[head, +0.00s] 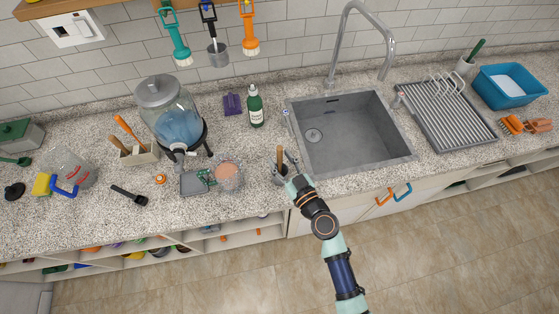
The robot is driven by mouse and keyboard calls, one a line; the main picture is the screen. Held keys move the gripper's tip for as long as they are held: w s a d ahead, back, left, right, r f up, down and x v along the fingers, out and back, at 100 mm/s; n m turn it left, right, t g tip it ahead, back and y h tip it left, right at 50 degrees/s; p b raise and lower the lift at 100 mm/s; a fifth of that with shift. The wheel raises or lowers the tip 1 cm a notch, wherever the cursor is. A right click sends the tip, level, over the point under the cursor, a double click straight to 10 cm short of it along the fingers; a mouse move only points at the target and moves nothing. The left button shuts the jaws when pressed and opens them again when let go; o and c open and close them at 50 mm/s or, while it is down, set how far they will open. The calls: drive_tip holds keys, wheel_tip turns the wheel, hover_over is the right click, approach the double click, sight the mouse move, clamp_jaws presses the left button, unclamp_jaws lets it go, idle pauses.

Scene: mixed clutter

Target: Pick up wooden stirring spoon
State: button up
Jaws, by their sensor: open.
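A wooden handle (280,156), likely of the wooden stirring spoon, stands upright beside my gripper, left of the sink. Its lower end is in or behind a small grey holder (279,177), partly hidden by my gripper. My gripper (288,164) is open at the counter's front edge, just right of the handle. I cannot tell whether the fingers touch it.
The sink (408,158) lies right of my gripper, with a drying rack (448,118) beyond it. A clear bowl (228,176) and a grey tray (193,184) sit to the left. A green bottle (255,107) stands behind. A glass dispenser (170,113) is further left.

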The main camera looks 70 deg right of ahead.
drive_tip(key=shift+w+d+f, duration=0.1)
drive_tip(key=shift+w+d, duration=0.25)
drive_tip(key=shift+w, duration=0.1)
clamp_jaws()
